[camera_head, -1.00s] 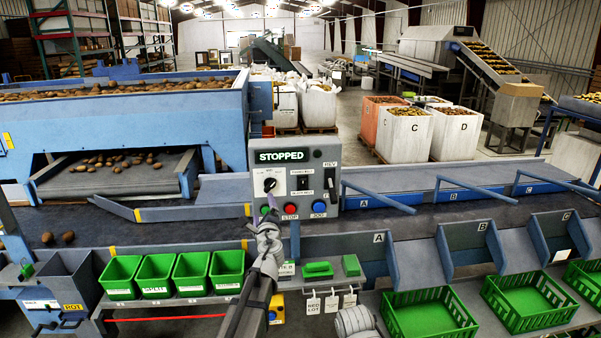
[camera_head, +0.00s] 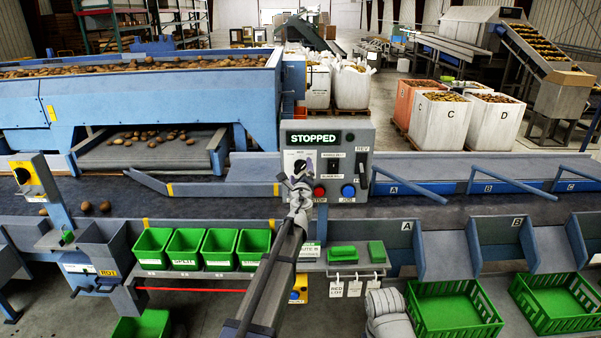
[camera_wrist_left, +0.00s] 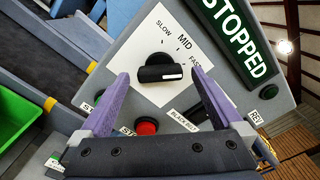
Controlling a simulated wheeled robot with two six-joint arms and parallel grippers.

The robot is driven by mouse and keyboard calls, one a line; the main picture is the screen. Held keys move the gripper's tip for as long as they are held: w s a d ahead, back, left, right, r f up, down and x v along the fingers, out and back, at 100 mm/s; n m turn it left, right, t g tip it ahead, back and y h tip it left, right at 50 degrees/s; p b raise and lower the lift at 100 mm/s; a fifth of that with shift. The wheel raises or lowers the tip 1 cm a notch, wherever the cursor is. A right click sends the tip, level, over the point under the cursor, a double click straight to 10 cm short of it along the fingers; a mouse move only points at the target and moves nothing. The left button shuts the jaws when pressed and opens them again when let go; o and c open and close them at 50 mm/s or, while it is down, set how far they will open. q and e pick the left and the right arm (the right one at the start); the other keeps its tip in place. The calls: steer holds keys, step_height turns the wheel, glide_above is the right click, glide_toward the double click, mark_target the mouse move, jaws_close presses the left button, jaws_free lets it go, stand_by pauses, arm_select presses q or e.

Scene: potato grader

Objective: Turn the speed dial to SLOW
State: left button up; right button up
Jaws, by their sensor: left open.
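The speed dial (camera_wrist_left: 158,70) is a black knob on a white card marked SLOW, MID and FAST. In the left wrist view the white mark on its bar is at the right end, on the side nearest FAST. My left gripper (camera_wrist_left: 159,80) is open, its purple fingers on either side of the knob with a gap showing at each side. In the head view my left gripper (camera_head: 299,182) is in front of the control panel (camera_head: 352,140) and partly covers the dial (camera_head: 299,165). My right gripper is not in view.
The panel display (camera_head: 314,138) reads STOPPED. A red STOP button (camera_wrist_left: 146,126) sits close below the dial, near the fingers. A blue button (camera_head: 348,191) is to the right. Green bins (camera_head: 222,247) and crates (camera_head: 455,312) line the front.

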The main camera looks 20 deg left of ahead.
arm_select(q)
steer(key=shift+w+a, duration=0.1)
steer(key=shift+w, duration=0.2)
steer(key=shift+s, duration=0.1)
steer(key=shift+c, duration=0.4)
steer(key=c, duration=1.2)
steer(key=shift+c, duration=0.2)
